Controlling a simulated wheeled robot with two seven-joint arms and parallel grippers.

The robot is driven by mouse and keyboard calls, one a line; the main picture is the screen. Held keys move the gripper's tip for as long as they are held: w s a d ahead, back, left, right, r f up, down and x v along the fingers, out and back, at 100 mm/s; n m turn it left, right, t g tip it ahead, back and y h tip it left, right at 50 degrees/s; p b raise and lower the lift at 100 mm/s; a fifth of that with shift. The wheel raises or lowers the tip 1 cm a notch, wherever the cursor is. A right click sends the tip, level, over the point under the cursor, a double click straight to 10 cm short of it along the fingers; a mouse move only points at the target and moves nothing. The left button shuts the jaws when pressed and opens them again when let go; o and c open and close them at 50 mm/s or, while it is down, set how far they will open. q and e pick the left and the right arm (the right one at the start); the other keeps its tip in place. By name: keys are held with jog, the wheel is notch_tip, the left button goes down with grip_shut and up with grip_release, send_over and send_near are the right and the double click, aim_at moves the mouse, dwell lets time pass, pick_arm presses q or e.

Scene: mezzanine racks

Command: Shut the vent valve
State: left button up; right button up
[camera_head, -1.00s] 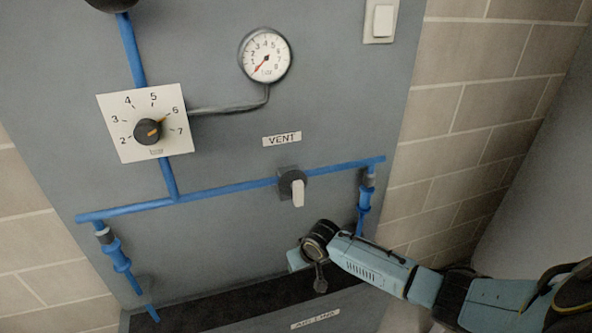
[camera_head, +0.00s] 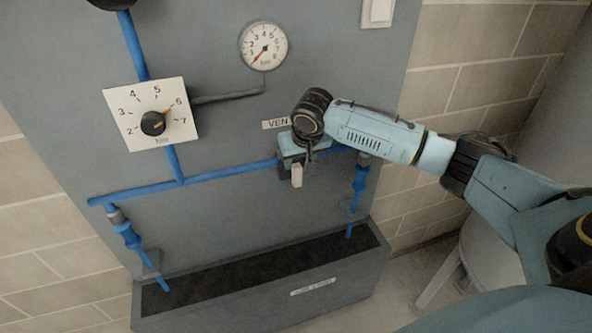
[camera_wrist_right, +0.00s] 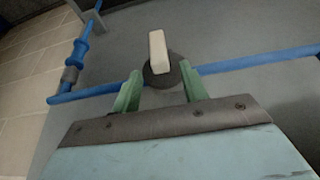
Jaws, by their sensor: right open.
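The vent valve has a pale lever handle (camera_head: 297,175) that points down from its dark round body, across the blue pipe. In the right wrist view the lever (camera_wrist_right: 158,52) stands on the dark valve hub (camera_wrist_right: 163,75). My right gripper (camera_wrist_right: 160,92) is open, with its green fingers on either side of the near part of the hub and the lever beyond their tips. In the head view my right gripper (camera_head: 293,160) covers most of the valve body and part of the VENT label (camera_head: 276,124). My left gripper is not in view.
A pressure gauge (camera_head: 263,46) reads near the low end. A dial (camera_head: 153,123) on a white plate points near 6. Blue pipes (camera_head: 228,173) cross the grey panel. A dark trough (camera_head: 270,280) lies below, and a stool (camera_head: 485,250) stands at right.

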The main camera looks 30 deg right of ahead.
aim_at(297, 166)
jog(key=x, duration=0.6)
jog(key=shift+w+f, duration=0.2)
jog(key=shift+f, duration=0.05)
grip_shut()
